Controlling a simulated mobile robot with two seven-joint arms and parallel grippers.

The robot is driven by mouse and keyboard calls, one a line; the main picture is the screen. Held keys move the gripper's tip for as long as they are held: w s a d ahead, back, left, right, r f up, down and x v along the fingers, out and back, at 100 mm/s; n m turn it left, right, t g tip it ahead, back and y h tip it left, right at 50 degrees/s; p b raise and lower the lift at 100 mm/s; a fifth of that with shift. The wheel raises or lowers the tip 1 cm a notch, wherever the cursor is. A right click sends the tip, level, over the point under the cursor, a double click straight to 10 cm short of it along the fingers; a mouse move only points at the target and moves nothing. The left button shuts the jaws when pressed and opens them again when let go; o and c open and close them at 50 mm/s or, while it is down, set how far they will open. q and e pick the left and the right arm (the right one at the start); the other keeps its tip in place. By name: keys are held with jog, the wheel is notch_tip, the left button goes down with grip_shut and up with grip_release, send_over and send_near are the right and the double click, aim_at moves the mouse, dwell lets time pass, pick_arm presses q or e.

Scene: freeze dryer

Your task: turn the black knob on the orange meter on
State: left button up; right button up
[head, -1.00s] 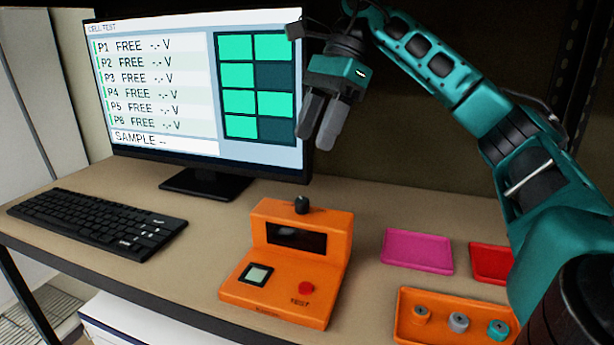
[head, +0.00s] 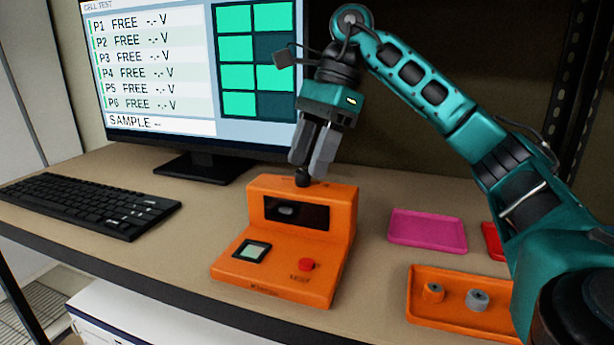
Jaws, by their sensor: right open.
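The orange meter (head: 272,275) stands on the bench in the middle of the head view, with a dark display window, a small square screen and a red TEST button (head: 306,265). Its black knob (head: 303,178) sits on the top and is partly hidden by my fingers. My right gripper (head: 307,172) points down with its fingertips right at the knob. It is open, and I cannot tell whether the fingers touch the knob. My left gripper is not in view.
A monitor (head: 160,126) and a black keyboard (head: 85,208) are at the left. A pink tray (head: 428,230), a red tray (head: 493,240) and an orange tray (head: 465,272) with small round pieces lie to the right, partly behind my right arm.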

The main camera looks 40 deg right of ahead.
jog(key=shift+a+f, duration=0.25)
jog(key=shift+f, duration=0.45)
jog(key=shift+c, duration=0.3)
grip_shut()
